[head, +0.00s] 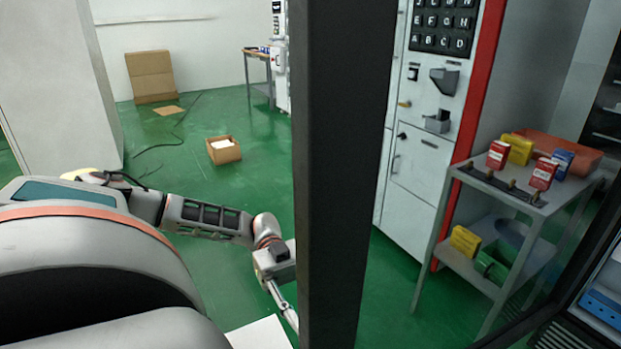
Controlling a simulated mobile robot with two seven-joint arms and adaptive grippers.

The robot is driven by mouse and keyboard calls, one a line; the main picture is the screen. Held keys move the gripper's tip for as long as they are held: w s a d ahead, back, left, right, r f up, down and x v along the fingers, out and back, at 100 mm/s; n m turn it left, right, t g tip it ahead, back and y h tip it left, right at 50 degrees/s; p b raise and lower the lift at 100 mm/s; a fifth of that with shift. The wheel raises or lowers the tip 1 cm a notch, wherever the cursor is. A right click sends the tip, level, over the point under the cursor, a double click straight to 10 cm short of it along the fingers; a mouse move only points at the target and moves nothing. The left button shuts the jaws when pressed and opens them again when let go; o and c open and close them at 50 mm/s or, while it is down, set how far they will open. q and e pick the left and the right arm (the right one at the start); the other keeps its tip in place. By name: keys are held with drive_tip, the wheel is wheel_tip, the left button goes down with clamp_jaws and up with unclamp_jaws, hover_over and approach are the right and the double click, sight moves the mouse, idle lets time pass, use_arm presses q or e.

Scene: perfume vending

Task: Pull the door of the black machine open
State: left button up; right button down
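The black machine's door shows as a thick black upright frame (345,150) running from top to bottom through the middle of the head view, very close to me. The space right of it appears to be seen through the door's glass. The door appears to stand at least partly open, but its hinge and handle are out of view. My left arm comes in from the left, and my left gripper (286,300) is low beside the frame's left edge. Its fingertips are partly hidden by the frame, so I cannot tell whether they touch it. My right gripper is out of view.
A grey metal cart (500,275) with red, yellow and blue items stands at the right. A white vending machine with a red edge (420,180) stands behind it. Blue goods (603,305) show at lower right. An open cardboard box (223,150) lies on the green floor, which is mostly clear.

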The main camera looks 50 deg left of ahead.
use_arm(q)
drive_tip(key=w+a, duration=0.2)
drive_tip(key=a, duration=1)
drive_tip(key=shift+s, duration=0.1)
idle(0.4)
